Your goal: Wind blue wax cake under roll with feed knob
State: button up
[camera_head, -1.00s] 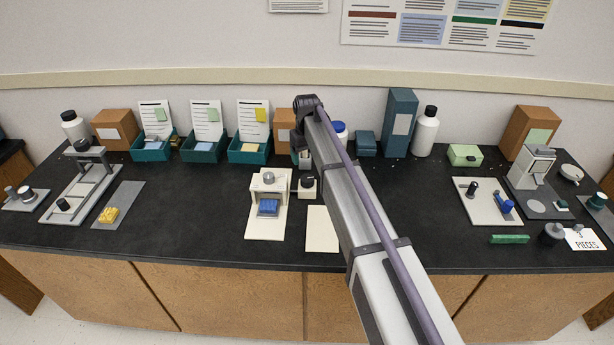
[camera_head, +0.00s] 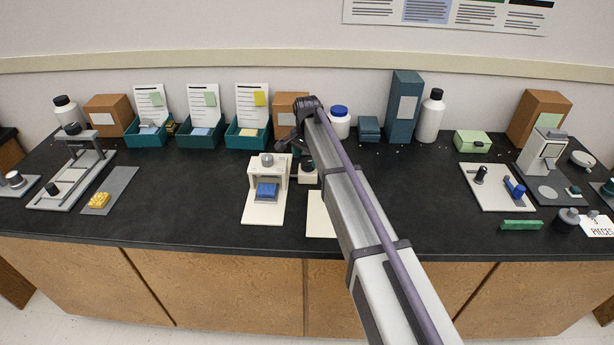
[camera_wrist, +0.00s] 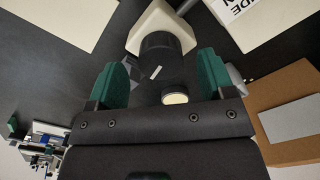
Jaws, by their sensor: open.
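The blue wax cake (camera_head: 267,191) lies on the front of a cream stand (camera_head: 262,213), just before its upright frame, in the head view. A grey knob (camera_head: 267,160) tops the frame; I cannot make out the roll. A small cream block with a dark knob (camera_head: 309,167), apparently the feed knob, stands right of the frame, partly behind my arm. In the wrist view a black knob (camera_wrist: 160,55) with a white mark sits on a cream block, just beyond my gripper (camera_wrist: 160,82). My gripper's green-tipped fingers are open, one on each side of the knob's line.
A cardboard box (camera_wrist: 290,115) is close at the right of the wrist view. Teal bins (camera_head: 200,140) with cards stand behind the stand. A cream sheet (camera_head: 319,215) lies to its right.

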aim_at(307, 162)
notch_tip(307, 162, down, 3)
jog(key=shift+f+b, duration=0.1)
jog(key=shift+b, duration=0.6)
jog(key=shift+r, duration=0.2)
jog(key=c, duration=0.9)
